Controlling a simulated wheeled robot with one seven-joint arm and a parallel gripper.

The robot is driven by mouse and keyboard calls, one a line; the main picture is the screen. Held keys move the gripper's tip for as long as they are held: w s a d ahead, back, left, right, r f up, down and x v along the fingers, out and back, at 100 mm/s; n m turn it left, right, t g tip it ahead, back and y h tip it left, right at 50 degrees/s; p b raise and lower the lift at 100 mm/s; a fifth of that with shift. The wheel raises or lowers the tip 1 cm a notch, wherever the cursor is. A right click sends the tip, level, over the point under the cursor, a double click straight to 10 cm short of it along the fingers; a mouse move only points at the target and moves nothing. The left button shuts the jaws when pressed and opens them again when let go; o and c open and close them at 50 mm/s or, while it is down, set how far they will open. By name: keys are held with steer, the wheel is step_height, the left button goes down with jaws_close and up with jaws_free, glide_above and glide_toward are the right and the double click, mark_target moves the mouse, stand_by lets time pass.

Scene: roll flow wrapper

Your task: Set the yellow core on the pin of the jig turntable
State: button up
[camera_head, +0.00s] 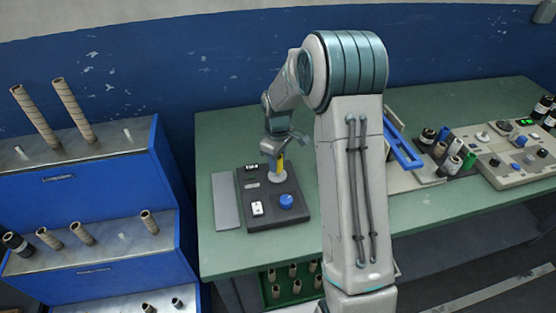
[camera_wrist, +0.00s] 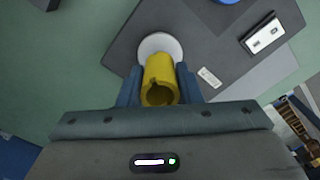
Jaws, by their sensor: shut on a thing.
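The yellow core (camera_wrist: 160,82) is between the two blue fingers of my gripper (camera_wrist: 160,88), which is shut on it. In the wrist view its open end faces the camera and its far end is over the pale round turntable (camera_wrist: 153,43). In the head view the core (camera_head: 281,163) stands roughly upright just above or on the turntable (camera_head: 277,176) of the dark jig (camera_head: 265,212). The pin is hidden, and I cannot tell whether the core touches the disc. My gripper (camera_head: 279,155) is over the back part of the jig.
The jig has a blue knob (camera_head: 286,201) and a white switch (camera_head: 257,208). A grey plate (camera_head: 226,201) lies to its left on the green table (camera_head: 215,160). A blue rack (camera_head: 85,165) with brown cores stands at left. Dark rolls and a control panel (camera_head: 515,150) are at right.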

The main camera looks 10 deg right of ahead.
steer(key=shift+f, duration=0.15)
steer(key=shift+f+b, duration=0.65)
steer(key=shift+f, duration=0.1)
steer(key=shift+f, duration=0.3)
stand_by(0.4)
steer(key=o, duration=1.5)
steer(key=shift+r, duration=0.1)
steer(key=shift+r+p, duration=2.4)
steer(key=shift+r, duration=1.55)
